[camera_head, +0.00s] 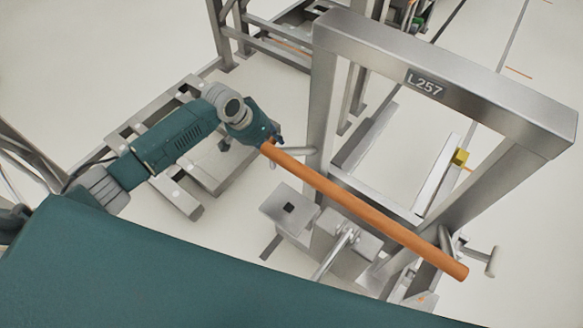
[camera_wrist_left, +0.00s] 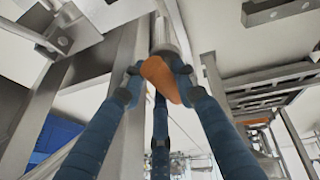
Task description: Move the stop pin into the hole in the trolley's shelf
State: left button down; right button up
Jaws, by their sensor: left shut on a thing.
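The stop pin appears to be the long orange rod (camera_head: 365,210), which runs slantwise from my left gripper (camera_head: 266,141) down to the right, across the front of the metal trolley frame. My left gripper is shut on its upper left end. In the left wrist view the orange end (camera_wrist_left: 158,78) sits between the fingers of the gripper (camera_wrist_left: 160,88). A grey plate with a dark square hole (camera_head: 288,207), likely the trolley's shelf, lies below and right of the gripper, apart from the rod. My right gripper is not in view.
The upright trolley frame (camera_head: 440,82), labelled L257, stands close to the right of my left gripper. Silver T-shaped handles (camera_head: 476,256) stick out low on it. A low metal structure (camera_head: 185,200) lies behind my left arm. Clear floor (camera_head: 110,45) is at the upper left.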

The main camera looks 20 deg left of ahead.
pick_arm(q)
jog(key=s+d+f+m+p, duration=0.1)
jog(key=s+d+f+p, duration=0.15)
jog(key=s+d, duration=0.45)
notch_tip(320, 180, down, 6)
jog(key=s+d+b, duration=0.1)
jog(key=b, duration=0.6)
jog(key=shift+f, duration=0.25)
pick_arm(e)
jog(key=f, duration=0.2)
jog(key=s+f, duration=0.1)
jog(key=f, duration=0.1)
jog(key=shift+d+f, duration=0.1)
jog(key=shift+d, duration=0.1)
pick_arm(q)
jog(key=shift+s+a+f, duration=0.1)
jog(key=shift+s+f, duration=0.05)
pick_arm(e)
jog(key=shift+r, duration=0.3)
pick_arm(q)
jog(key=shift+f, duration=0.1)
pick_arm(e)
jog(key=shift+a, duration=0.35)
